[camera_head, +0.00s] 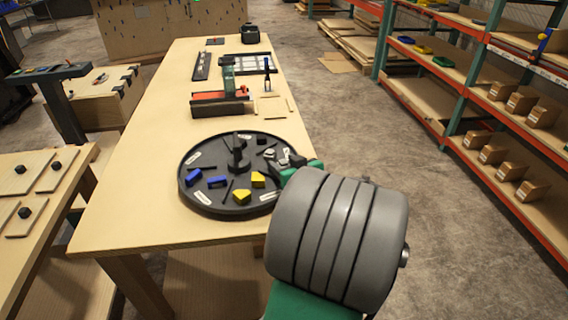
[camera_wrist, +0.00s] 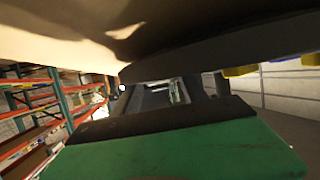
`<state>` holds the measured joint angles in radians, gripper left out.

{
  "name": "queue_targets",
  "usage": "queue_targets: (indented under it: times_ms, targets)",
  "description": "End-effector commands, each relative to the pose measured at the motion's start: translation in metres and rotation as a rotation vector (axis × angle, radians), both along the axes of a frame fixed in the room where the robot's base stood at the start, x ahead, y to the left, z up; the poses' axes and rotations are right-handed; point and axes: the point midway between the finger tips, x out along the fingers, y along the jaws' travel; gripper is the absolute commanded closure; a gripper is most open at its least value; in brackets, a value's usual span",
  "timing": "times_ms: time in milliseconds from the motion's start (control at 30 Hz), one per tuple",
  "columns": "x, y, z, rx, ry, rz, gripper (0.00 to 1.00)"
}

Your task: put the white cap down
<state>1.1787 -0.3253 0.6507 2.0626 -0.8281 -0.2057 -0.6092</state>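A round black tray (camera_head: 197,199) with a central post (camera_head: 238,155) and divided, labelled sections sits on the wooden table. Small white-grey pieces (camera_head: 269,153) lie in its right section; I cannot tell which is the white cap. My gripper (camera_head: 290,160) is low at the tray's right side, beside these pieces, and mostly hidden behind my grey arm link. In the wrist view, my gripper's dark fingers (camera_wrist: 172,92) have a small pale shape near them. I cannot tell whether they hold it.
Blue pieces (camera_head: 217,182) and yellow pieces (camera_head: 258,180) lie in other tray sections. Behind the tray are a red-and-black block fixture (camera_head: 220,103) and a framed panel (camera_head: 247,64). The table's (camera_head: 135,205) left part is clear. Shelving stands right.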

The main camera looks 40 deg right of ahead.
Motion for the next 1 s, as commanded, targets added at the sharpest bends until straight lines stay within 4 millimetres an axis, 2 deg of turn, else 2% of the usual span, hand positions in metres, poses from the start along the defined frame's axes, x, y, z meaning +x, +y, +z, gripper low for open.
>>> queue_targets:
  times_ms: [267, 367, 600, 700, 833, 1000]
  targets:
    - [0.000, 0.000, 0.007, 0.000, 0.000, 0.000, 0.50]
    - [-0.016, 0.003, 0.010, -0.001, -0.002, -0.006, 0.50]
    - [-0.074, 0.019, 0.031, -0.002, -0.001, -0.011, 0.50]
    - [-0.092, 0.026, 0.038, -0.002, 0.000, -0.009, 0.50]
    - [-0.105, 0.031, 0.043, -0.001, -0.001, -0.004, 0.50]
    - [-0.108, 0.034, 0.044, -0.001, 0.000, 0.001, 0.50]
